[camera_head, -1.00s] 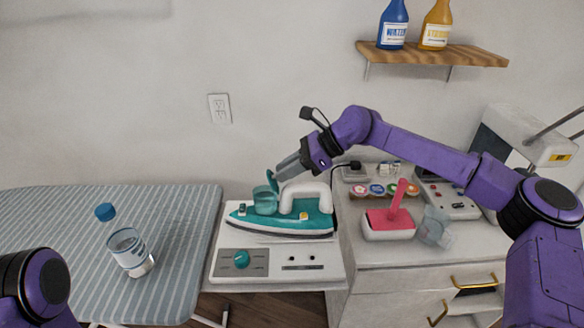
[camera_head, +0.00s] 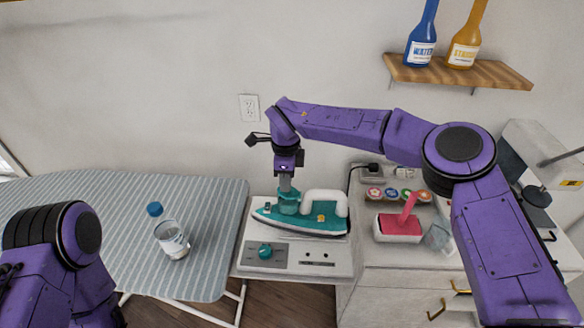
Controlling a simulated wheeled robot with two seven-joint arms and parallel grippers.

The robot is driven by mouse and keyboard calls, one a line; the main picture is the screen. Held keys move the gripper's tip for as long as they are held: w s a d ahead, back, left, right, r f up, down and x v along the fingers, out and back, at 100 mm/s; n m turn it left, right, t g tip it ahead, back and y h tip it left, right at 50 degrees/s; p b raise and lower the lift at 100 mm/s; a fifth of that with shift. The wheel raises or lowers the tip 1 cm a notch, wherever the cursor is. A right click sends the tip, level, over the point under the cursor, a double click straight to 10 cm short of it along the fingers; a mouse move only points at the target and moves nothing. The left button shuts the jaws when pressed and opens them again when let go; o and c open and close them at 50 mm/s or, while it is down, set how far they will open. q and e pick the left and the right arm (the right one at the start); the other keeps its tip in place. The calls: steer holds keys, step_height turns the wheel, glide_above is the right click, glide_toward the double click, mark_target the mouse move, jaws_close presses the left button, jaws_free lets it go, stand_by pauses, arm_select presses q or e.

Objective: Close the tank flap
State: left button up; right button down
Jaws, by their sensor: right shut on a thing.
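The teal and white iron (camera_head: 325,218) rests on a white station with a teal knob (camera_head: 265,251). Its teal tank (camera_head: 289,206) is at the left end of the iron. My right gripper (camera_head: 285,188) points straight down onto the top of the tank, its fingers touching or nearly touching there. Its jaws are shut; what lies between the fingertips is too small to make out. The tank flap does not show standing up and is mostly hidden under the gripper. My left arm (camera_head: 62,250) shows at the lower left, but its gripper is out of view.
A wooden shelf (camera_head: 490,75) holds two bottles.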

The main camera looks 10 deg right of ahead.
steer(key=shift+a+f+g+h, duration=0.3)
steer(key=shift+a+h, duration=0.1)
steer(key=shift+h, duration=0.3)
steer(key=shift+w+a+f+h+p, duration=0.1)
steer(key=shift+a+f+h+p, duration=0.3)
steer(key=shift+h, duration=0.3)
steer(key=shift+d+f, duration=0.1)
steer(key=c, duration=1)
jaws_free()
steer(key=shift+c, duration=0.2)
steer(key=shift+w, duration=0.1)
steer(key=shift+r, duration=0.35)
steer(key=b+v, duration=0.2)
steer(key=v, duration=0.7)
steer(key=shift+w+a+r, duration=0.25)
steer(key=shift+r, duration=0.1)
